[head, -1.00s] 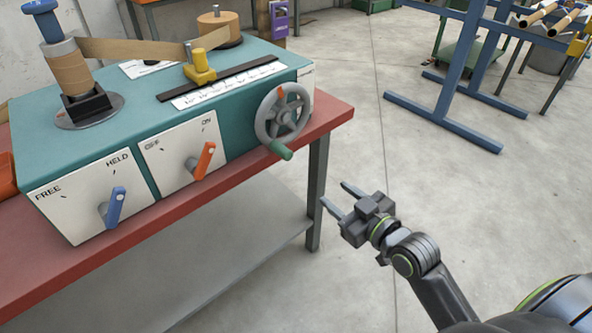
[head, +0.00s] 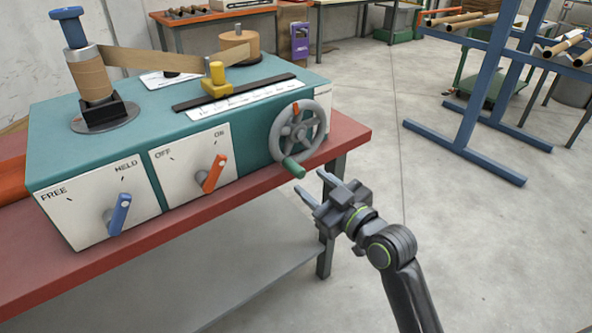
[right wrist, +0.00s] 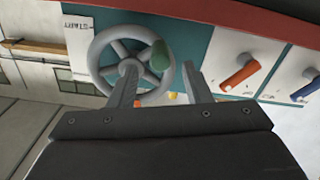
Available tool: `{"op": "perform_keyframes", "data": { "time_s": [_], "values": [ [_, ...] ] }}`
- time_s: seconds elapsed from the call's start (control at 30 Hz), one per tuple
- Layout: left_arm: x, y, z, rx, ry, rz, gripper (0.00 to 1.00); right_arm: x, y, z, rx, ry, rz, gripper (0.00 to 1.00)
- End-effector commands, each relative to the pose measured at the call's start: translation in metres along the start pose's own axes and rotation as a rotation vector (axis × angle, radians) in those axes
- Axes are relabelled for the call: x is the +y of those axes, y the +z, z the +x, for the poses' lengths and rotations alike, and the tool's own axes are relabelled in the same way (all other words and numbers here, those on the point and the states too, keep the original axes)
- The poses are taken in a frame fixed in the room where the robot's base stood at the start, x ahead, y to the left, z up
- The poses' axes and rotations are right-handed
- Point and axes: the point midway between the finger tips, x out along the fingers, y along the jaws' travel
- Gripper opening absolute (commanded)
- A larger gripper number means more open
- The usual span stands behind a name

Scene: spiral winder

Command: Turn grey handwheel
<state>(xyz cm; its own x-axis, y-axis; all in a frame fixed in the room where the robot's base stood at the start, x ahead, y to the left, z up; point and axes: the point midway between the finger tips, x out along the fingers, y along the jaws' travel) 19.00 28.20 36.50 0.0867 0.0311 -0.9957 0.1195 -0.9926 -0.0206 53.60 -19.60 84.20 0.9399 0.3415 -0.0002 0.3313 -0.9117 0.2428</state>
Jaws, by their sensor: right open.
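The grey handwheel (head: 300,132) is on the right end of the front of the teal machine (head: 255,130). Its green handle (head: 293,167) sticks out at the lower left of the rim. In the right wrist view the handwheel (right wrist: 105,50) shows upside down beyond the fingers, with the green handle (right wrist: 160,55) close to the gap between them. My right gripper (head: 313,186) is open and empty, just below and to the right of the green handle, apart from it. My left gripper is not in view.
An orange lever (head: 214,174) and a blue lever (head: 119,214) are on the front panels to the left. The red tabletop (head: 110,268) ends just below the wheel. A blue frame (head: 470,155) stands behind on the right. The floor beside the table is clear.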

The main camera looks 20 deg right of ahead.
Motion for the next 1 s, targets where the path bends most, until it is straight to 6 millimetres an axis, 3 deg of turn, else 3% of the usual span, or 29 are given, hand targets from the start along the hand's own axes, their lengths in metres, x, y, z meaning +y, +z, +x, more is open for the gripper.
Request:
{"op": "perform_keyframes", "data": {
  "time_s": [0.1, 0.3, 0.5, 0.77, 1.0],
  "values": [
    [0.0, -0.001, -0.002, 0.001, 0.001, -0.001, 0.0, 0.0, -0.001, 0.026, 0.002, 0.0, 0.002, 0.44],
    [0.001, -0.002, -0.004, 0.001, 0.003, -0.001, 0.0, 0.0, 0.0, 0.055, 0.001, 0.0, 0.001, 0.44],
    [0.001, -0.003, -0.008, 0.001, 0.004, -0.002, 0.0, 0.0, -0.001, 0.066, 0.001, 0.0, 0.0, 0.44],
    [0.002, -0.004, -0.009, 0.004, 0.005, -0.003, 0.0, 0.0, 0.0, 0.067, 0.0, 0.0, 0.0, 0.44],
    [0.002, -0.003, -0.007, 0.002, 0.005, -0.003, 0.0, 0.0, 0.0, 0.066, 0.0, 0.0, 0.0, 0.13]
  ]
}}
